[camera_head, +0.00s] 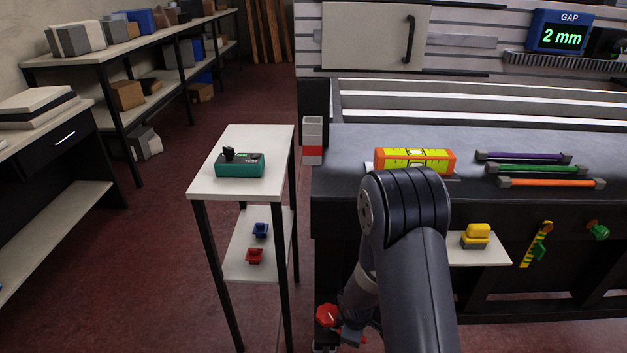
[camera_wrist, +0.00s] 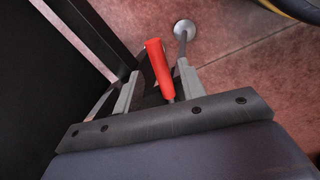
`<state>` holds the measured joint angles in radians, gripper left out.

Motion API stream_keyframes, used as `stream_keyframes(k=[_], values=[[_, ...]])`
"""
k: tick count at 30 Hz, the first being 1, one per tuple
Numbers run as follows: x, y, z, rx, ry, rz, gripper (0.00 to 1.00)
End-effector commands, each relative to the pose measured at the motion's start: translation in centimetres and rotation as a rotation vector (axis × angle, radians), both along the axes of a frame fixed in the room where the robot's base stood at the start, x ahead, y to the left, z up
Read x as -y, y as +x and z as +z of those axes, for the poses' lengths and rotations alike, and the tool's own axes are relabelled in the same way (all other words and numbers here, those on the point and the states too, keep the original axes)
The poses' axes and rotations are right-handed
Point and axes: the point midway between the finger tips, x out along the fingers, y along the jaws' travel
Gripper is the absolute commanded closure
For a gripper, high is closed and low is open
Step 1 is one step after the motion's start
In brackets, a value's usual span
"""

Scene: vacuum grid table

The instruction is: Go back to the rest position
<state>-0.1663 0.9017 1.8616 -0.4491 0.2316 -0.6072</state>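My gripper (camera_wrist: 157,72) is low, near the floor, in the wrist view. Its two fingers stand apart, with a red handle (camera_wrist: 158,64) showing between them. Gaps show on both sides of the handle, and I see no finger closed on it. In the head view my arm bends down in front of the grid table (camera_head: 345,185), and its lower end is mostly hidden. A red knob (camera_head: 327,315) shows beside it, by the table's lower left corner. I cannot tell for sure that the knob and the handle are one thing.
A narrow white stand (camera_head: 215,185) with a green device (camera_head: 240,166) is left of the table. An orange level (camera_head: 414,160) and several coloured rods lie on the table. Open red floor lies at left.

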Motion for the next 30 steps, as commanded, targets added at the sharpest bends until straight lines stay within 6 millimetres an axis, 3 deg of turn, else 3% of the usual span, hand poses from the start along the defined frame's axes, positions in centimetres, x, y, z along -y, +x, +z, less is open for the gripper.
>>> stream_keyframes(k=[2,12,30], values=[[0.1,0.2,-2.0,-0.002,0.001,-0.001,0.61],[-0.5,-0.7,-1.3,0.002,0.001,-0.146,0.61],[-0.4,-1.0,-0.6,0.007,0.004,-0.173,0.61]])
